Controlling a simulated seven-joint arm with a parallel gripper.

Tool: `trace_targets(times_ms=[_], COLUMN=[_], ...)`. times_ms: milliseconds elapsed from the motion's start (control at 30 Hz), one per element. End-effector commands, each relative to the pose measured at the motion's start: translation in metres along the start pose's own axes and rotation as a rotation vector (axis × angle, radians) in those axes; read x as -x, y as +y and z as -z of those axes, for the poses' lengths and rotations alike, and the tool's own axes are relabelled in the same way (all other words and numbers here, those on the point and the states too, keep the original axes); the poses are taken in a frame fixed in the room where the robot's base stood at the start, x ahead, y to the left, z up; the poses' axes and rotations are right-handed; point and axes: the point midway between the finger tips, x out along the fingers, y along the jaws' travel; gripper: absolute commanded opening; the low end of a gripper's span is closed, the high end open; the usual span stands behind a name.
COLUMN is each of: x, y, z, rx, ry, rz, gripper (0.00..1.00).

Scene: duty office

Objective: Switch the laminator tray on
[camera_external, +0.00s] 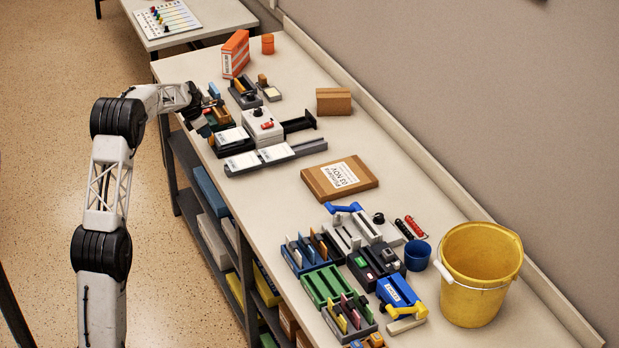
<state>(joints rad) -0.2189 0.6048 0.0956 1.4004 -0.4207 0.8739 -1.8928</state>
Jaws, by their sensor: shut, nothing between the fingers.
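What looks like the laminator is a white box (262,127) with a black knob on top and a small red part (267,125) beside the knob, which may be its switch. A black tray-like part (300,124) sticks out on its right. A long grey rail (309,147) with white sheets on it lies along its near side. I cannot read the switch position at this size. My gripper (203,121) is at the left edge of the table, left of the white box and apart from it. It is shut and empty, small and dark against the items around it.
Small blocks and holders (244,93) crowd the area near my gripper. An orange box (235,54) and an orange cup (267,44) stand farther back. A cardboard package (312,184), coloured racks (320,286) and a yellow bucket (470,285) stand toward the front. Clear tabletop lies around the package.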

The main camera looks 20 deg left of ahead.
Motion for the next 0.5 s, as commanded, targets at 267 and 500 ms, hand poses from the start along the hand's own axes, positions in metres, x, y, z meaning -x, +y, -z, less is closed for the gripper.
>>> trace_targets(times_ms=[267, 500], x=[-0.013, -0.014], y=[-0.001, -0.001], z=[-0.03, -0.029], rx=[0.0, 0.0], ry=[0.0, 0.001], rz=[0.002, 0.002], gripper=[0.0, 0.0])
